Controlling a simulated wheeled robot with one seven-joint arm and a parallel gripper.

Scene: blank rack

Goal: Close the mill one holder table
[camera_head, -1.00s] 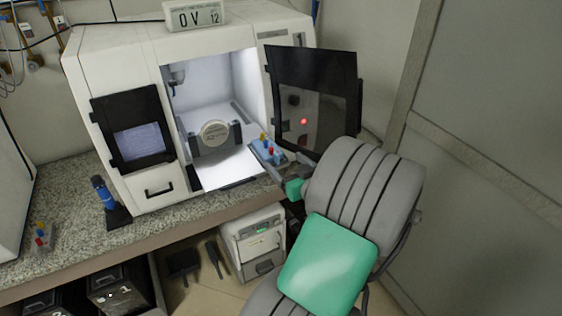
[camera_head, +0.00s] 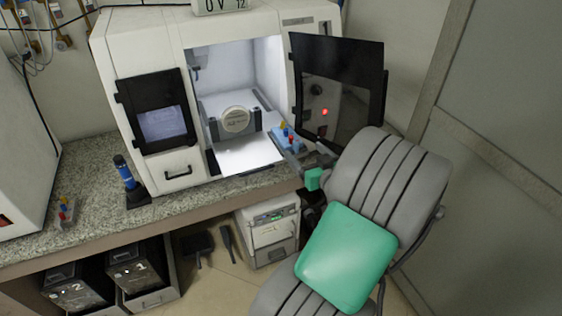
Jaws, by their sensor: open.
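The white mill (camera_head: 140,58) stands on the counter with its lit chamber open. Inside, a round pale blank (camera_head: 235,119) sits upright between dark grey clamp blocks of the holder. A bright white flat table (camera_head: 247,157) lies in front of and below the holder, reaching the chamber's front opening. My gripper (camera_head: 303,158) is at the right front corner of the opening, right of the white table, with its jaws open and apparently empty. My arm's grey and green links partly hide it, so whether a finger touches the table cannot be told.
The mill's dark glass door (camera_head: 338,85) stands swung open to the right, close behind my arm. A blue block with coloured pins (camera_head: 289,138) is by my gripper. A blue bottle-like tool (camera_head: 123,170) stands on the granite counter (camera_head: 90,165). A white unit (camera_head: 268,230) stands below.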

